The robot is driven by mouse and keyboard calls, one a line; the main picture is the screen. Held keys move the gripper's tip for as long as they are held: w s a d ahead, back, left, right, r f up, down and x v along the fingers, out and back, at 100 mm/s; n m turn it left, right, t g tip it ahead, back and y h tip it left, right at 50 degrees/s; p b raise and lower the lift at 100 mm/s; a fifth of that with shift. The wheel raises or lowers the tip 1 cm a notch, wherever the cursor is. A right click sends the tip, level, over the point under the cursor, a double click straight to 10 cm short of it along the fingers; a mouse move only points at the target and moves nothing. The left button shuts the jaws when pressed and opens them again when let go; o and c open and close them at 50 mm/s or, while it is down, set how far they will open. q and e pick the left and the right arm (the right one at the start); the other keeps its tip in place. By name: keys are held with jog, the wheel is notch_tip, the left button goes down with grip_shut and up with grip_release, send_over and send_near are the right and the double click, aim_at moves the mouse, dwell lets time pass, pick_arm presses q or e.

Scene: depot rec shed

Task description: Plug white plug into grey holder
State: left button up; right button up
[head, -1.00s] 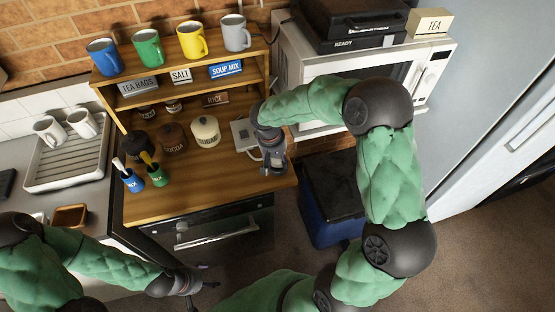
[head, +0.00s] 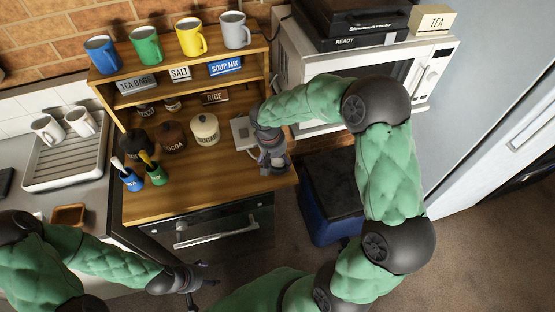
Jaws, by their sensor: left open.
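A grey box (head: 240,133), which looks like the grey holder, sits on the wooden counter to the right of the cream jar. My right gripper (head: 273,163) is over the counter's right end, just right of and in front of this box, pointing down. Its fingers are small and dark here, and I cannot tell whether they are shut on anything. I cannot make out the white plug; a thin pale line beside the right gripper may be its cable. My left gripper (head: 203,280) is open and empty, low in front of the oven.
Cream (head: 204,131) and brown (head: 172,138) jars and two brushes in blue (head: 132,181) and green (head: 157,176) holders stand on the wooden counter (head: 200,188). A shelf with several mugs rises behind. A microwave (head: 355,62) and a blue bin (head: 325,222) are to the right.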

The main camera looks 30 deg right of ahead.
jog(key=shift+w+r, duration=0.1)
jog(key=shift+r, duration=0.5)
jog(key=r, duration=0.3)
jog(key=a+r, duration=0.1)
jog(key=r, duration=0.3)
jog(key=a+r, duration=0.1)
jog(key=r, duration=0.2)
jog(key=shift+r, duration=0.35)
